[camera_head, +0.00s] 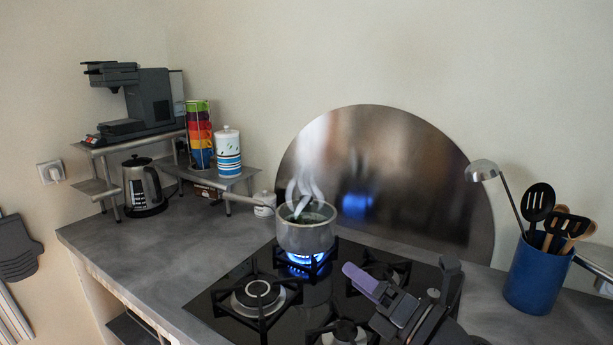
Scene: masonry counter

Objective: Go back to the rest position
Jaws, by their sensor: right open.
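My right gripper (402,274) is at the lower right, in front of and above the black gas hob (222,301). It is open, with its two fingers apart and nothing seen between them. One finger has a purple tip. A metal pot (305,236) sits on the back left burner, apart from the gripper. Blue flames burn under the pot, and steam rises from it. My right gripper hides part of the front right of the hob. My left gripper is not in view.
A blue utensil holder (537,279) stands to the right of the hob. At the left back are a kettle (143,187), a coffee machine (148,100) on a metal shelf, stacked cups (199,138) and a striped canister (228,154). The grey counter (165,252) is clear at front left.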

